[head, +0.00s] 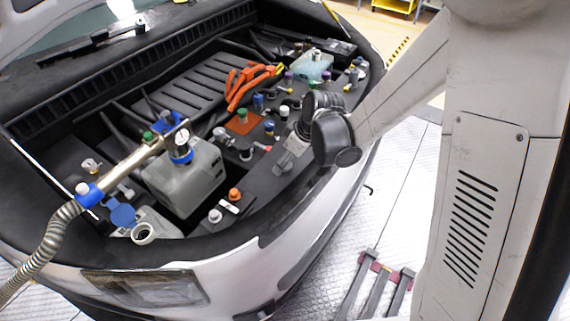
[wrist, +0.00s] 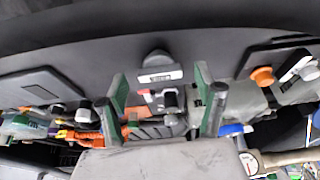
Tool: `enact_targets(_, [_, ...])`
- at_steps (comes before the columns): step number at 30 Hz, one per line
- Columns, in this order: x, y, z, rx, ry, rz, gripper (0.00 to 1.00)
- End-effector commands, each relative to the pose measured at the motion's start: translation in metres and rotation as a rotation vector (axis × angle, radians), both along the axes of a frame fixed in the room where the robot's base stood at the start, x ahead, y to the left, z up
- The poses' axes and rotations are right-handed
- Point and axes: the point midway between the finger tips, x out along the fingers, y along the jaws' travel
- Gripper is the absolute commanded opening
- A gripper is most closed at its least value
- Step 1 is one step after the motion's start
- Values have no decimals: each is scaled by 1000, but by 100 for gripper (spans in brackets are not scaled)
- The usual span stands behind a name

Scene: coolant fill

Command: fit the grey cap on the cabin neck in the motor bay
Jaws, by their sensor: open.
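My gripper (head: 292,152) is over the front edge of the motor bay, partly hidden by its own dark wrist. In the wrist view its two green and black fingers (wrist: 164,100) are spread, with nothing held between them. A dark grey round cap (wrist: 157,60) with a white label sits on the black panel just beyond the fingertips. A small dark neck (wrist: 170,98) shows between the fingers; I cannot tell if it is the cabin neck. Another grey cap (head: 215,215) sits by a white label at the bay's front; it also shows in the wrist view (wrist: 308,71).
An orange cap (head: 235,195) stands beside that label. A grey tank (head: 185,178) with a blue fitting and hose (head: 48,250) fills the left. Orange cables (head: 247,82) and several coloured caps crowd the bay behind my gripper.

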Motion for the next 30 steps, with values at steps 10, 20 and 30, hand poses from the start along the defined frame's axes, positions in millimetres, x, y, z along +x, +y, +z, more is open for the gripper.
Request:
enact_targets(10, [5, 7, -20, 0, 0, 0, 67])
enact_targets(20, [5, 7, -20, 0, 0, 0, 48])
enact_targets(30, [5, 7, -20, 0, 0, 0, 22])
